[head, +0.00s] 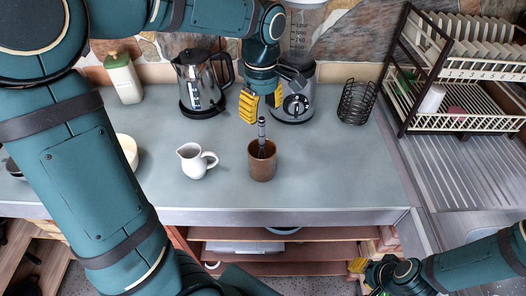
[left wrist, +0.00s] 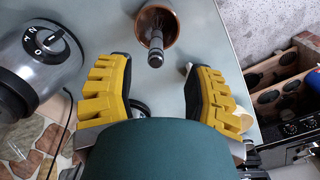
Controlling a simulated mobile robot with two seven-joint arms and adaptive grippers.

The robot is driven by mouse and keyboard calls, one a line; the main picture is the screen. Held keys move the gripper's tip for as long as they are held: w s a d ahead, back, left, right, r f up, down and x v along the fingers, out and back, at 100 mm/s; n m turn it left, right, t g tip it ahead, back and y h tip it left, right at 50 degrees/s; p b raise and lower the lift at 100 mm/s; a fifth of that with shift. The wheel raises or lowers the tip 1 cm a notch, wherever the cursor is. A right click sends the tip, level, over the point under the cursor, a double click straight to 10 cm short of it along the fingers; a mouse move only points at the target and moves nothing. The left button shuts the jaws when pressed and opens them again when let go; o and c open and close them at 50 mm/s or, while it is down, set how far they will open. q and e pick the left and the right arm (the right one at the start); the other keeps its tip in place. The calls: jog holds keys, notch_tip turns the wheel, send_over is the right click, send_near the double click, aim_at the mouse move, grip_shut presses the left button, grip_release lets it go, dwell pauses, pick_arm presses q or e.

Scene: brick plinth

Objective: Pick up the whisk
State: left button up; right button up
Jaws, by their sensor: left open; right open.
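The whisk (head: 262,135) stands handle-up in a brown cup (head: 262,164) on the grey counter; its lower part is hidden inside the cup. My left gripper (head: 262,104) is open and empty just above the whisk's handle end, apart from it. In the left wrist view, the whisk (left wrist: 156,48) lies ahead of my left gripper's yellow fingers (left wrist: 155,78), roughly in line with the gap between them, and the cup (left wrist: 160,18) shows at the top. My right gripper (head: 358,266) is low, in front of the counter, away from the whisk, and open.
A white jug (head: 194,162) stands left of the cup. A kettle (head: 200,85), a blender (head: 293,106) and a wire basket (head: 356,103) stand behind. A dish rack (head: 455,122) is at the right. The counter right of the cup is clear.

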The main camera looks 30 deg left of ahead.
aim_at(262, 132)
pick_arm(q)
notch_tip(262, 132, down, 3)
jog(key=shift+r, duration=0.15)
jog(key=shift+w+a+f+b, duration=0.15)
jog(key=shift+f+b, duration=0.2)
jog(key=shift+f, duration=1.1)
jog(key=shift+w+f+b, duration=0.1)
jog(key=shift+f+b, duration=0.25)
jog(key=shift+f, duration=1.1)
grip_shut()
